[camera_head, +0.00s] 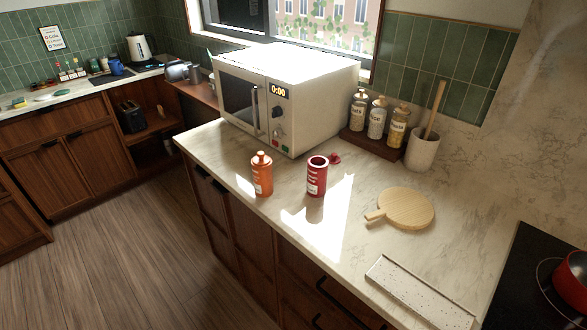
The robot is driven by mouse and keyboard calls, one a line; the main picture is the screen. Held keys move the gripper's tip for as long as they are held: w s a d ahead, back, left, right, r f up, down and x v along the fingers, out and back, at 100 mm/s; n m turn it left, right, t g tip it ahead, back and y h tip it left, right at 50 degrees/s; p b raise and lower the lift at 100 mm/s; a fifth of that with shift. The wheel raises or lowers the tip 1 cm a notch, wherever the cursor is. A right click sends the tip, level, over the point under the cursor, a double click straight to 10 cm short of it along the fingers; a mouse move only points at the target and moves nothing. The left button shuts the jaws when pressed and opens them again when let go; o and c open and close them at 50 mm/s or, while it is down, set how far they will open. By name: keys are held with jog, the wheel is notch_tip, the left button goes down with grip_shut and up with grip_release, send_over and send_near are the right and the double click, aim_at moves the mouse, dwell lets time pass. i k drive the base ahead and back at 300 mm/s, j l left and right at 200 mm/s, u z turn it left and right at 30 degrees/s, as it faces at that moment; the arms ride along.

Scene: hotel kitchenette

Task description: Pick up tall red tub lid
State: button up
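A tall red tub (316,178) stands upright and open-topped on the marble counter, in front of the microwave. A small red lid (335,158) with a knob lies on the counter just behind and to the right of the tub's rim. Part of the lid's lower left side may be hidden by the tub. An orange tub (262,176) with its lid on stands to the left of the red tub. My gripper is not in view.
The white microwave (283,95) stands close behind the tubs. A dark tray (369,140) with several jars and a utensil crock (422,151) are at the back right. A round wooden board (406,209) and a speckled tray (418,294) lie nearer. A red pot (573,280) sits on the black hob.

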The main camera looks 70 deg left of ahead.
aim_at(334, 159)
jog(key=u, duration=1.7)
